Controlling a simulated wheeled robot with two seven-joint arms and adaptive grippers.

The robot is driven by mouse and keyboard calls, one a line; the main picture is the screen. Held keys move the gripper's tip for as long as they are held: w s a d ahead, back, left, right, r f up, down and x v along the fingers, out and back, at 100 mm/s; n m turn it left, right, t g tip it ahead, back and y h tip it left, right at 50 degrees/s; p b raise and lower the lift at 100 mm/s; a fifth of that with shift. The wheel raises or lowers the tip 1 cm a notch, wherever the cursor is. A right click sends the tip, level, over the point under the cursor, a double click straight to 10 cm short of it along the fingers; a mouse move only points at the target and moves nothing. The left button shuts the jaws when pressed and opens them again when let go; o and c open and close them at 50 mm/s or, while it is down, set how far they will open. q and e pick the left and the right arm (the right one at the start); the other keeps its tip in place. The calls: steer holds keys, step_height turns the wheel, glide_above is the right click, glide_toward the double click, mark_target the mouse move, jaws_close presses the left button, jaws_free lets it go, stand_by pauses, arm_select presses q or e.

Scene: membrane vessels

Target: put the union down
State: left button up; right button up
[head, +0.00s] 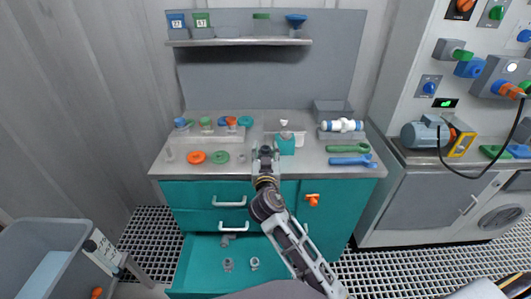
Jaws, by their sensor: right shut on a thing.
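My right gripper (265,153) is over the front middle of the grey worktop (310,168), its arm coming up from the bottom of the head view. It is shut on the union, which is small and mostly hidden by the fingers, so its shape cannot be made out. A teal block (286,146) with a white part (284,126) on top stands just right of the fingertips. Whether the union touches the worktop cannot be told. My left gripper is not in view.
Orange (196,157) and green (219,157) rings lie left of the gripper. Green (347,149) and blue (350,160) wrenches and a white-and-blue vessel (343,126) lie right. A teal drawer (200,267) stands open below, holding grey fittings (254,263). A shelf (240,42) hangs behind.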

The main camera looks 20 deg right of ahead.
steer(key=o, duration=1)
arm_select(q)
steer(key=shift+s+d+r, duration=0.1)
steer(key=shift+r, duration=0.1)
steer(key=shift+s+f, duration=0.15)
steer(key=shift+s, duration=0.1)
